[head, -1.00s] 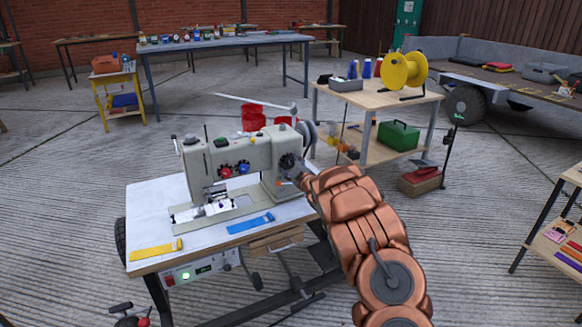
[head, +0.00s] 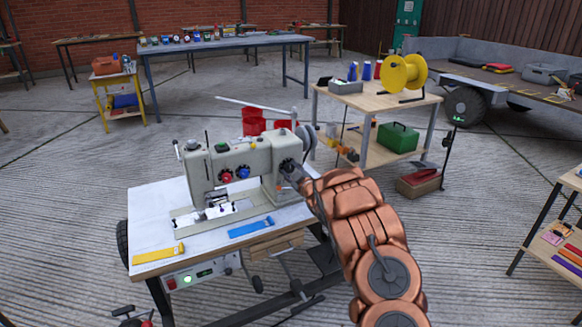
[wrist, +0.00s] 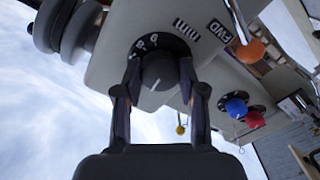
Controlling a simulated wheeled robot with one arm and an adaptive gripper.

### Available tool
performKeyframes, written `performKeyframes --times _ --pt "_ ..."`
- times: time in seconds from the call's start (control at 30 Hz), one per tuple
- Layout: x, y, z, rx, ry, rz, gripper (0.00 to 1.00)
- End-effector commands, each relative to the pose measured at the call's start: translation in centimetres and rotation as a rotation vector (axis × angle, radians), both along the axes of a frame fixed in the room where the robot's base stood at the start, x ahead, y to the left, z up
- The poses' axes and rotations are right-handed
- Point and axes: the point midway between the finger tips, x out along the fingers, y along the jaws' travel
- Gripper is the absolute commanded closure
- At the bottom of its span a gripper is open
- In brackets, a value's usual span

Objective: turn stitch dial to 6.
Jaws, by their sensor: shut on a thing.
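The white sewing machine (head: 232,168) stands on a white-topped table. Its dark stitch dial (head: 286,165) is on the right end of the body, facing the head camera. In the wrist view the dial's round black knob (wrist: 158,74) sits between the two fingers of my gripper (wrist: 160,66). The gripper is shut on the knob from both sides. White numbers show on the dark ring behind it, and a short white line shows on the knob. In the head view my gripper (head: 297,174) reaches the dial from the right and partly hides it.
Red and blue knobs (wrist: 245,112) and an orange-tipped lever (wrist: 250,50) are near the dial. A handwheel (head: 307,137) is at the machine's right end. Blue (head: 250,227) and yellow (head: 158,254) strips lie on the table's front.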

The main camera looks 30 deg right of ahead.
Motion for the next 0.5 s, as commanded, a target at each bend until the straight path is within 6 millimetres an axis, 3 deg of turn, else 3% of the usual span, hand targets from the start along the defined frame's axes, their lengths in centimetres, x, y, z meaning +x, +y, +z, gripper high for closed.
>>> performKeyframes --times 0.03,0.5 --pt "0.04 0.1 0.64 0.037 -0.003 0.001 0.95" --pt "0.0 0.03 0.59 0.469 -0.037 -0.001 0.95"
